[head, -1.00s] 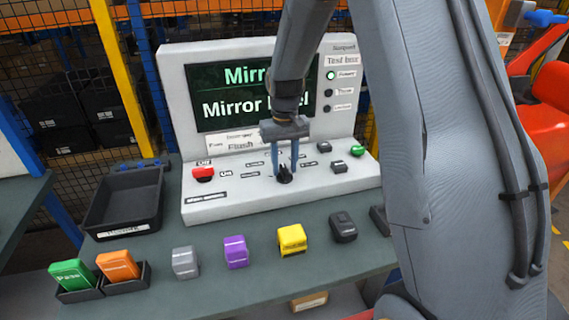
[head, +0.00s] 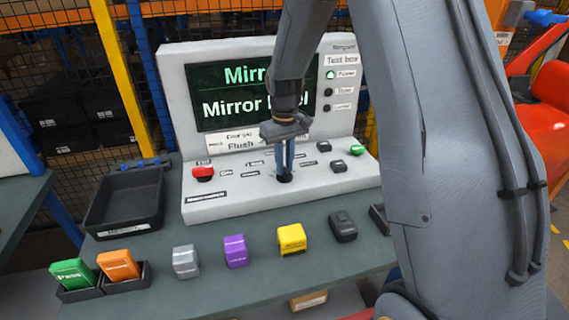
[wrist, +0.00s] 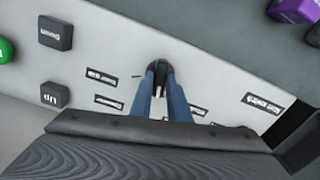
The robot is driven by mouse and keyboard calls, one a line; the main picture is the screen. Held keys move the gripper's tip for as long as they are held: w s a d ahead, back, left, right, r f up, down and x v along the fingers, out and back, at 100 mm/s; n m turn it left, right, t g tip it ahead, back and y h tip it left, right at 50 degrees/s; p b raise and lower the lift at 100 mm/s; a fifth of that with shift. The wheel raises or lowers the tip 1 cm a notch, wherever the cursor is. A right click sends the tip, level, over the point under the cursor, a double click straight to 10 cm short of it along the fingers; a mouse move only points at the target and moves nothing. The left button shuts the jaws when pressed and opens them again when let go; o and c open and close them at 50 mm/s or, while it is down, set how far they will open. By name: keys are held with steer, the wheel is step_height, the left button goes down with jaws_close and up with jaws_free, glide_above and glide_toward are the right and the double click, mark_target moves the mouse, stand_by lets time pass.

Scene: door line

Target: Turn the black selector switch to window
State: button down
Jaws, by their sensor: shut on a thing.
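The black selector switch (head: 285,178) sits on the sloped front panel of the grey test box (head: 230,205). My gripper (head: 286,172) points down at it, with its blue fingers shut on the knob. In the wrist view the knob (wrist: 159,68) shows between and beyond the fingertips of my gripper (wrist: 160,88). Small labels stand around the knob; their words are too blurred to read, so I cannot tell which one it points at. The screen (head: 235,97) reads "Mirror" and a partly hidden "Mirror ...el".
A red button (head: 203,174) is left on the panel; black (head: 339,167) and green (head: 357,150) buttons are right. Grey (head: 186,262), purple (head: 236,251), yellow (head: 292,239) and black (head: 343,227) blocks line the bench front. An empty black tray (head: 125,202) stands left.

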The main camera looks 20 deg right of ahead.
steer(key=n, duration=0.4)
steer(key=shift+n, duration=0.3)
steer(key=shift+w+n+p, duration=0.1)
steer(key=shift+n+p, duration=0.2)
steer(key=shift+n, duration=1.9)
steer(key=shift+r, duration=0.1)
steer(key=c, duration=1.7)
jaws_free()
steer(key=shift+r+b, duration=1.1)
steer(key=shift+r, duration=2.75)
steer(key=s+f+m, duration=0.1)
steer(key=s+m, duration=0.3)
steer(key=s, duration=0.3)
steer(key=s+f+m+t, duration=0.1)
steer(key=s+m, duration=0.3)
steer(key=s, duration=0.4)
steer(key=s+f+m, duration=0.2)
steer(key=s+m, duration=0.1)
steer(key=s, duration=0.4)
steer(key=shift+s+m, duration=0.25)
steer(key=shift+m, duration=0.15)
